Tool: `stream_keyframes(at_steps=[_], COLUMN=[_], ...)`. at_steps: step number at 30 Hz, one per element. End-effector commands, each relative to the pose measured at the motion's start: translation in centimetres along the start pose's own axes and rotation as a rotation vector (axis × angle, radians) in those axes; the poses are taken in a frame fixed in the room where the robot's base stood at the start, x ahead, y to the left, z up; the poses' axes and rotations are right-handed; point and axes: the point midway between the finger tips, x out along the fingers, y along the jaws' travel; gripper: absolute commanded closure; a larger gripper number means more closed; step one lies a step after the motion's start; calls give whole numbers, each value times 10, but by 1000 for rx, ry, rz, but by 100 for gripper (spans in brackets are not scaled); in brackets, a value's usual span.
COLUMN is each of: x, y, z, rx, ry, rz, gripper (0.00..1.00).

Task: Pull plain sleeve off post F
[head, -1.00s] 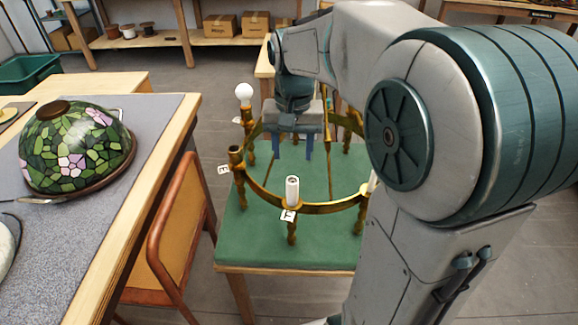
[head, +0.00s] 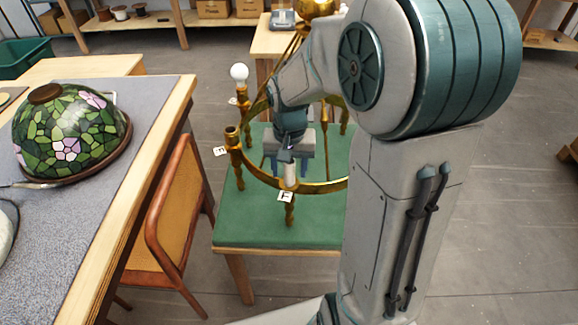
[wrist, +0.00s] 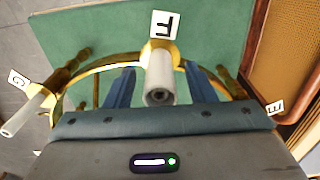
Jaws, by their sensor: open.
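The plain white sleeve (wrist: 158,79) stands on post F of the brass ring, beside the F tag (wrist: 164,24). In the head view the sleeve (head: 290,171) shows only in part below my gripper, above the F tag (head: 285,197). My gripper (wrist: 161,88) is open, with one blue finger on each side of the sleeve and a visible gap to each. In the head view my gripper (head: 290,168) is over the front of the ring. The brass ring (head: 258,176) stands on the green-topped table (head: 240,216).
Post E (head: 232,140) is bare brass, left of F; a white bulb (head: 239,72) stands behind it. Another white sleeve (wrist: 22,117) is at post G. A chair (head: 170,215) and a bench with a stained-glass shade (head: 70,135) are at left.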

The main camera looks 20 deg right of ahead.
Motion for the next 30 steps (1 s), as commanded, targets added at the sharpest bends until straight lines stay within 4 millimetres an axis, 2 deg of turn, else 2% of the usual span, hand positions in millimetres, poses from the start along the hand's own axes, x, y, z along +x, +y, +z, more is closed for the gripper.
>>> stream_keyframes(at_steps=[2,7,8,17,30], x=[0,0,0,-3,-21], y=[0,0,0,0,0], z=[0,0,0,0,0], rx=[0,0,0,-1,-1], ry=[0,0,0,0,-1], rz=[0,0,0,0,0], gripper=[50,95,97,97,97])
